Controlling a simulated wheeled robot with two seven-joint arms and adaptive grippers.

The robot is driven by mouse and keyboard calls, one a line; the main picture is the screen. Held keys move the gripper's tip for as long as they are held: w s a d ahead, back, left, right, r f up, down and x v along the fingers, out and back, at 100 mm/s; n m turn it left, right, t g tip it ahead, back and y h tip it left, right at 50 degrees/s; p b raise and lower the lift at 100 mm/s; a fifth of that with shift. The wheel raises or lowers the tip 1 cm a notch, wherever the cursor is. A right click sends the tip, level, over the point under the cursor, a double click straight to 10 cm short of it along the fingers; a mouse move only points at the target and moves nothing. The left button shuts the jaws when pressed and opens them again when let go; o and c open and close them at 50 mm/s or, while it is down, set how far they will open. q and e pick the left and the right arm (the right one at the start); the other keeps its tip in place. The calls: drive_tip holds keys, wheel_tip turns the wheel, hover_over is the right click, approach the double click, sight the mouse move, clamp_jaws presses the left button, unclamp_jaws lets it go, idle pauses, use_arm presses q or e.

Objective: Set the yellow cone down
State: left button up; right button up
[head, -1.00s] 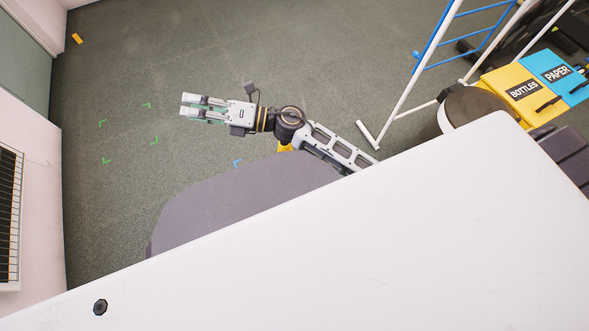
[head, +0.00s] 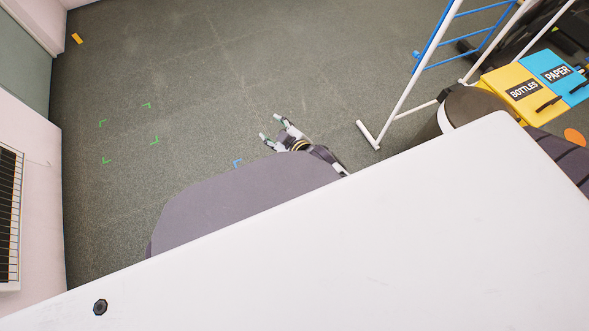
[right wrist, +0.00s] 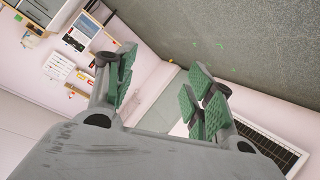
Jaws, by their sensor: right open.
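My right gripper (head: 271,128) shows small in the head view, beyond the grey rounded shape, with its two fingers spread. In the right wrist view the green-padded fingers (right wrist: 160,85) stand wide apart with nothing between them. I cannot make out the yellow cone in either current view. My left gripper is not in view.
Green corner marks (head: 154,141) and a blue mark (head: 237,162) lie on the open grey floor (head: 200,75). A white-and-blue frame (head: 398,105) stands to the right, near a yellow bottles bin (head: 522,92) and a blue paper bin (head: 556,73). An orange disc (head: 574,136) shows at the far right.

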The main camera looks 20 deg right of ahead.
drive_tip(key=s+f+m+g, duration=0.2)
drive_tip(key=s+f+g, duration=0.1)
drive_tip(key=s+f, duration=0.2)
drive_tip(key=s+f+m+g, duration=0.3)
drive_tip(key=s+f+g, duration=0.1)
drive_tip(key=s, duration=0.6)
drive_tip(key=shift+s+f+m+y, duration=0.15)
drive_tip(key=shift+f+m+y, duration=0.15)
drive_tip(key=shift+f+y, duration=0.15)
use_arm(q)
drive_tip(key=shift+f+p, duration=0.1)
drive_tip(key=shift+p, duration=0.65)
use_arm(e)
drive_tip(key=shift+f, duration=0.1)
